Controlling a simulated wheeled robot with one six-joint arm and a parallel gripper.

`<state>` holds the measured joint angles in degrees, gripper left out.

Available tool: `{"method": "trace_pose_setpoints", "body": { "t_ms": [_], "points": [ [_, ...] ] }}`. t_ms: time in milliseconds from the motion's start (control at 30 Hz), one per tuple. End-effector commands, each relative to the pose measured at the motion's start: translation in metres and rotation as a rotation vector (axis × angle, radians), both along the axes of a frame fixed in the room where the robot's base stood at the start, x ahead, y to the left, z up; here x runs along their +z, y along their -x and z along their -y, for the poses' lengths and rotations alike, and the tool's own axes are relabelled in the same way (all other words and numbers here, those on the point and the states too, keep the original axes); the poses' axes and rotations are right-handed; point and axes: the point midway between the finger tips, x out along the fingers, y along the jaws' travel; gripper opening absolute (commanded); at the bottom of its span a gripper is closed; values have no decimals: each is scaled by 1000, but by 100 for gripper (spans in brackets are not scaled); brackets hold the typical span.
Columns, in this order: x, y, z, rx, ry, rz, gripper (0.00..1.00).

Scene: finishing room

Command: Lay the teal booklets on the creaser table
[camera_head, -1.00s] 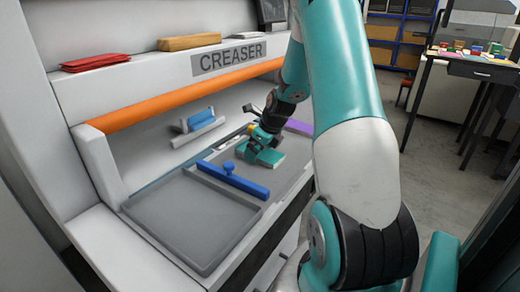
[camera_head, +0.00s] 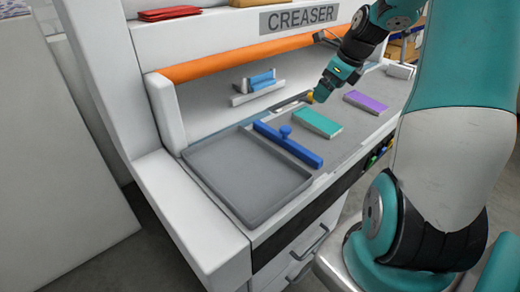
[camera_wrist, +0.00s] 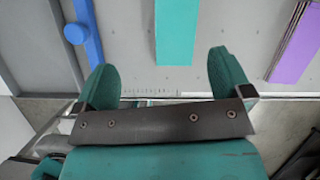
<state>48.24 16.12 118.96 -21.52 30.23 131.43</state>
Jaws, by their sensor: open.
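A teal booklet stack (camera_head: 318,122) lies flat on the creaser table (camera_head: 345,140), between a blue bar and a purple booklet. I cannot tell how many booklets are in it. It also shows in the wrist view (camera_wrist: 175,32), beyond my fingertips. My gripper (camera_head: 320,93) is just above and behind the teal stack in the head view, apart from it. In the wrist view my gripper (camera_wrist: 161,66) is open, with nothing between its two teal fingers.
The purple booklet (camera_head: 366,102) lies to the right. The blue bar with a knob (camera_head: 270,133) lies along the right side of an empty grey tray (camera_head: 237,180). An orange bar (camera_head: 240,59) spans above. Red booklets (camera_head: 169,14) lie on the upper ledge.

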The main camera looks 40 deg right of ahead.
Motion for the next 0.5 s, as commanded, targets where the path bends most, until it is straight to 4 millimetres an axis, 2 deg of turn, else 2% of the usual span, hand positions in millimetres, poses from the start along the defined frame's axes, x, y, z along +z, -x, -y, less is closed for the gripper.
{"method": "trace_pose_setpoints", "body": {
  "t_ms": [133,167,200,267,300,400,500],
  "points": [
    [18,-17,-93,553,126,33,97],
    [22,-17,-117,702,159,45,97],
    [26,-15,-149,908,205,68,97],
    [33,-6,-194,1217,275,111,97],
    [36,3,-223,1422,321,145,97],
    [43,35,-288,1930,432,255,97],
    [46,75,-337,2401,538,398,97]
  ]
}}
